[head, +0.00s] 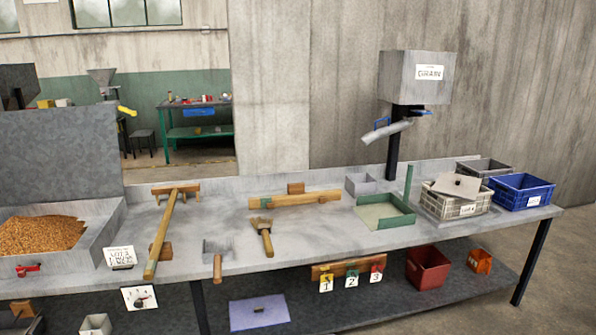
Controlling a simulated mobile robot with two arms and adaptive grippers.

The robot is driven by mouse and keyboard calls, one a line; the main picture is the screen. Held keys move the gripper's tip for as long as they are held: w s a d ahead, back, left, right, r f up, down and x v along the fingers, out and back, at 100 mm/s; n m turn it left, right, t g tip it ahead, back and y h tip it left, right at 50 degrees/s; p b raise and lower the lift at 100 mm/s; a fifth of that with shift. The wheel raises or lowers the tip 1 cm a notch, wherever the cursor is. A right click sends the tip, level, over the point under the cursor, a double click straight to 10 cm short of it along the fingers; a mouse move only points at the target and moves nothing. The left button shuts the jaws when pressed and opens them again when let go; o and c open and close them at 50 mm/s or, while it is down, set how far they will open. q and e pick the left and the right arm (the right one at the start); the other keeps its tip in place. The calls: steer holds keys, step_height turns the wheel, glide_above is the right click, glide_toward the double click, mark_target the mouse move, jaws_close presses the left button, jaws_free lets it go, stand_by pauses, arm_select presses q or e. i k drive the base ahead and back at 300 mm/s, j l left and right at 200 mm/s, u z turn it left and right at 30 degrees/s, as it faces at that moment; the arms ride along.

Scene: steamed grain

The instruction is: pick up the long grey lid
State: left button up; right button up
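A flat, rectangular, lavender-grey panel (259,313) with a small dark knob lies on the lower shelf, below the front edge of the table. It looks like a lid and is the longer of two such panels. A smaller grey plate (456,186) with a small dark knob rests tilted on top of the light grey crate (452,208) at the right end of the table. I cannot tell for certain which is the long grey lid. Neither of my grippers shows in the head view.
A grain trough (60,262) stands at the left. Numbered tags hang at the front edge. A red bin (427,268) stands on the lower shelf.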

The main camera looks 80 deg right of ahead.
mark_target(457, 185)
steer(key=z, duration=3.8)
steer(key=i, duration=0.2)
steer(key=l+u, duration=0.05)
